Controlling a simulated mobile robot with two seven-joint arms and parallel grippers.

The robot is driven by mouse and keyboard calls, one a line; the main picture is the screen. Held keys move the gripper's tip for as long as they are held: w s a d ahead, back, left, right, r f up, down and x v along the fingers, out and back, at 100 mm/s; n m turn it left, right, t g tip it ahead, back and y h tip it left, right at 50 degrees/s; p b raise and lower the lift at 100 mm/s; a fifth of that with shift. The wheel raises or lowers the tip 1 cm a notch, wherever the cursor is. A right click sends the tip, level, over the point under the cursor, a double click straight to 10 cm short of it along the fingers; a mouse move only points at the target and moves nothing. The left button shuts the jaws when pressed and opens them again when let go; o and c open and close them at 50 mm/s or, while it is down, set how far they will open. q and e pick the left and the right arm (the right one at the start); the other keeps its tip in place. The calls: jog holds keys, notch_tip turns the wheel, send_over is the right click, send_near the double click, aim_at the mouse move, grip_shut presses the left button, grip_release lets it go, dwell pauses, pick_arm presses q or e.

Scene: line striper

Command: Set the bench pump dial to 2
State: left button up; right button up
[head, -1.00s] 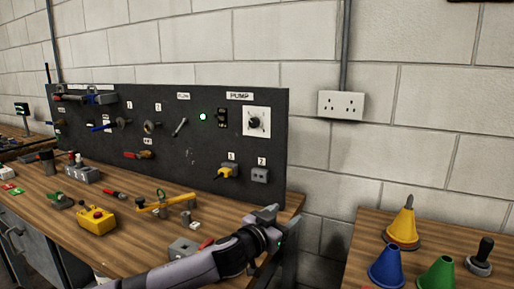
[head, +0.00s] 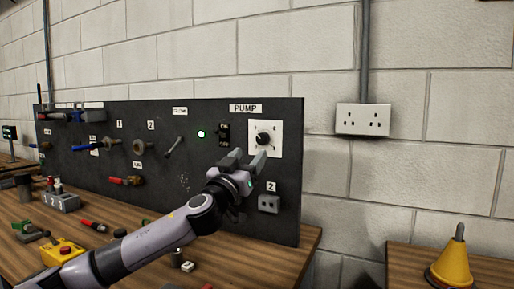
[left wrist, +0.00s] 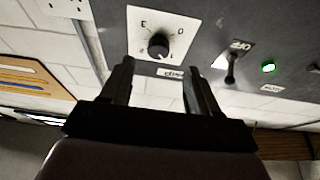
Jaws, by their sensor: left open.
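The pump dial (head: 263,138) is a black round knob on a white square plate, under the PUMP label (head: 246,108) on the dark panel (head: 200,215). My left gripper (head: 246,157) is open and empty, just below and left of the dial in the head view. In the left wrist view the picture is turned over, and the dial (left wrist: 158,46) shows ahead between the two spread fingers, apart from them. Marks stand around the knob, but I cannot read its setting surely. My right gripper is not in view.
A black on/off switch (head: 224,135) and a lit green lamp (head: 201,134) sit left of the dial. A grey socket marked 2 (head: 269,204) is below it. Tools hang further left. A yellow cone (head: 452,262) stands on the right table.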

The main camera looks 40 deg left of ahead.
aim_at(261, 141)
pick_arm(q)
jog(key=p+x, duration=0.2)
jog(key=x, duration=0.3)
jog(key=shift+w+r+p, duration=0.2)
jog(key=shift+r+p, duration=0.05)
jog(key=shift+p, duration=0.05)
jog(key=shift+w+a, duration=0.1)
jog(key=shift+w, duration=0.45)
jog(key=c, duration=1)
